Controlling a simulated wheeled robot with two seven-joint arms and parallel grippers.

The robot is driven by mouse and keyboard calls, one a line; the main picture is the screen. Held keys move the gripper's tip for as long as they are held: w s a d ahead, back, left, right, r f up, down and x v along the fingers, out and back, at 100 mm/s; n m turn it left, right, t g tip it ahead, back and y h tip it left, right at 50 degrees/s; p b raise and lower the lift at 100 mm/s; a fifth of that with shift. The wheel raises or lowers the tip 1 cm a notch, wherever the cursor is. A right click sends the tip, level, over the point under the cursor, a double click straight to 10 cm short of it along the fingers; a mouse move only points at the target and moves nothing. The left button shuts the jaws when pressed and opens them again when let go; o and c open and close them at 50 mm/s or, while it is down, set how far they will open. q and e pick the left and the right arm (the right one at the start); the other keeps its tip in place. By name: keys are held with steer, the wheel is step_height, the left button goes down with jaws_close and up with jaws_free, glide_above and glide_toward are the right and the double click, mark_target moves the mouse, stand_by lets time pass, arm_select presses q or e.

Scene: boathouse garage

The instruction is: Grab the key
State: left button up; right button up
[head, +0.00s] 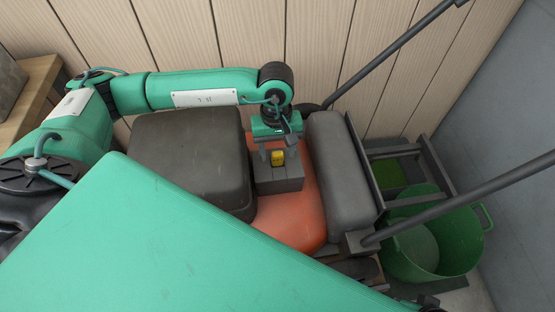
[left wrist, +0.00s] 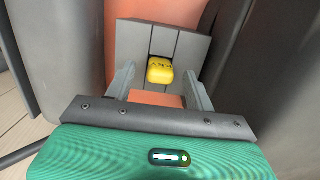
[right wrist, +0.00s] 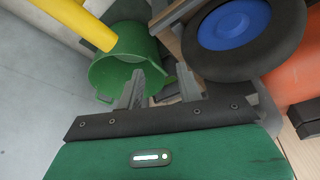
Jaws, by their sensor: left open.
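The key shows as a small yellow head (head: 278,158) on a dark grey block (head: 279,185) that sits on the orange body of a machine. In the left wrist view the yellow key (left wrist: 160,71) lies between and beyond my fingers, with dark marks on its top. My left gripper (head: 277,147) is open, pointing down over the key; its fingers (left wrist: 160,74) stand on either side of it in the picture, apart from it. Whether any shaft sits below the yellow head is hidden. My right gripper (right wrist: 161,72) is open and empty, away from the key, seen only in the right wrist view.
Dark padded blocks stand left (head: 190,155) and right (head: 340,170) of the orange body (head: 300,228). Dark handle bars slant past on the right. A green tub (head: 430,240) stands at the right. A wheel with a blue hub (right wrist: 234,24) is near my right gripper.

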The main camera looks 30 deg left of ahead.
arm_select(q)
steer(key=shift+s+f, duration=0.1)
steer(key=shift+f, duration=0.5)
steer(key=c, duration=1)
steer(key=shift+r, duration=0.1)
steer(key=shift+c, duration=0.2)
